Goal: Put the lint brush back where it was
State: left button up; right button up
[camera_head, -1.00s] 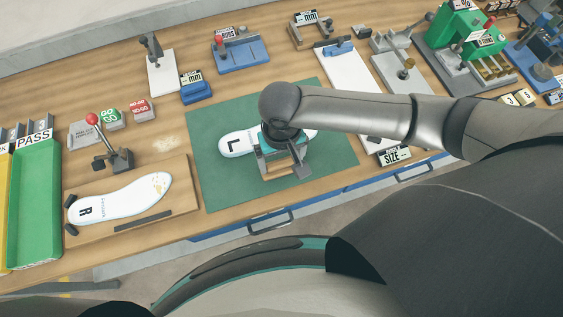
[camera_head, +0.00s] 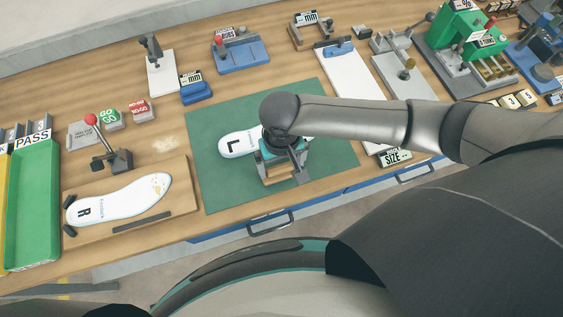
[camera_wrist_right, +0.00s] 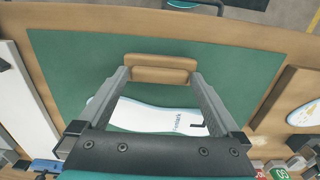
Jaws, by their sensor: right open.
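The lint brush (camera_wrist_right: 160,72) is a brown, wooden-looking block seen between the fingertips of my right gripper (camera_wrist_right: 157,77) in the right wrist view. In the head view my right gripper (camera_head: 282,180) is over the green mat's front half, with the brush (camera_head: 275,186) partly hidden under it. The right jaws are open, with one finger at each end of the brush. I cannot tell whether they touch it. A white insole marked L (camera_head: 236,144) lies on the mat, partly hidden by my right gripper. My left gripper is not in view.
The green mat (camera_head: 215,188) has free room around the insole. A board with the R insole (camera_head: 120,201) and a red-knobbed lever clamp (camera_head: 92,120) are at the left. A clipboard (camera_head: 349,77) lies right of the mat. A SIZE sign (camera_head: 396,157) stands near the front edge.

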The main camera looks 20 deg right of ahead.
aim_at(281, 168)
notch_tip(281, 168, up, 12)
jog(key=p, duration=0.2)
